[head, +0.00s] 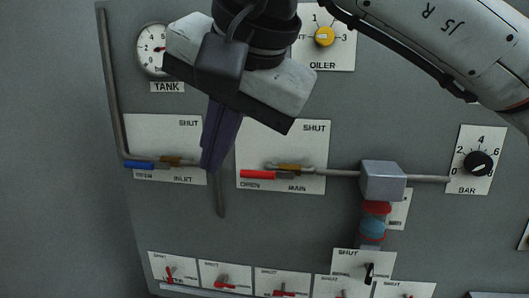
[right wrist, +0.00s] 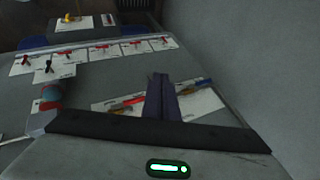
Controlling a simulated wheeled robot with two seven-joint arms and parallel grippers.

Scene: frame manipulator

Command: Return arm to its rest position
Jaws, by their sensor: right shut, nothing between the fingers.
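My right gripper (head: 210,165) hangs in front of the grey panel in the head view, its arm coming in from the upper right. Its dark fingers are shut together with nothing between them, pointing down between the blue inlet handle (head: 140,165) and the red main handle (head: 258,175). In the right wrist view the shut fingers (right wrist: 160,80) stand in front of the same panel, with a red handle to their left. I cannot tell whether the fingers touch the panel. My left gripper is not in view.
A grey block (head: 383,180) sits on the pipe, above a red and blue fitting (head: 373,226). Several small red levers line the bottom. Plain wall lies left.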

